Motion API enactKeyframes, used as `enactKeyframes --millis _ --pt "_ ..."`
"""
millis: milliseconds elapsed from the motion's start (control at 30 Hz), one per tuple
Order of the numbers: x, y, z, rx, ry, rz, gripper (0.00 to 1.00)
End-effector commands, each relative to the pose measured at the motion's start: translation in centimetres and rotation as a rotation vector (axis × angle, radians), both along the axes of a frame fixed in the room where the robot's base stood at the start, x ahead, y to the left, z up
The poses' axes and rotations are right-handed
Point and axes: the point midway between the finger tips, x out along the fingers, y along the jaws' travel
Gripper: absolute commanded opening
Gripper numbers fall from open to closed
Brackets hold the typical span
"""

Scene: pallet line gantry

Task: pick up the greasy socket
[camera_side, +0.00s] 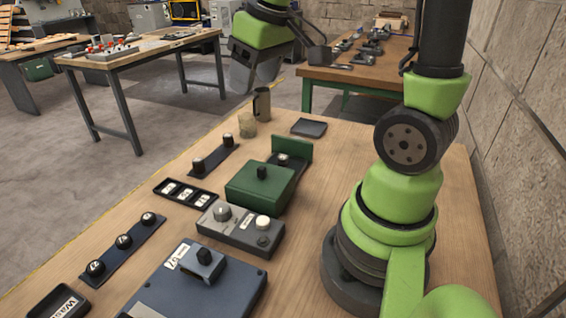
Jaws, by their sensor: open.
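My gripper (256,76) hangs at the top middle, above the far end of the wooden work table (330,165). Its jaws are open and nothing shows between them. I cannot tell for sure which thing is the greasy socket. Small dark round pieces (228,139) stand on a dark strip (215,158) left of the green box. More dark round pieces with pale labels (123,241) sit on another strip (112,262) at the near left. No grease can be made out at this size. The gripper is apart from all these pieces.
A dark metal mug (262,104), a translucent cup (247,125) and a shallow dark tray (309,128) stand at the far end. A green box (259,189), grey control box (240,230) and blue-grey box (195,284) fill the middle and front. Bare wood lies right of them.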

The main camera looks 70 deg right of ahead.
Motion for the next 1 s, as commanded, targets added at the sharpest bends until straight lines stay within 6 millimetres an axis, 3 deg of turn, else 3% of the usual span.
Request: enactKeyframes --millis 33,200,400,567,800,1000 --pt "0.8 -1.9 -1.7 -0.011 0.054 0.014 0.60" --pt "2.1 -7.5 -7.3 -0.034 0.191 0.106 0.60" --pt "1.5 -11.9 -13.2 -0.020 0.298 0.201 0.60" --pt "1.0 -13.2 -15.5 -0.010 0.328 0.239 0.60" --pt "0.9 -13.2 -19.0 -0.006 0.334 0.246 0.60" --pt "0.9 -13.2 -20.6 -0.007 0.331 0.244 0.60"
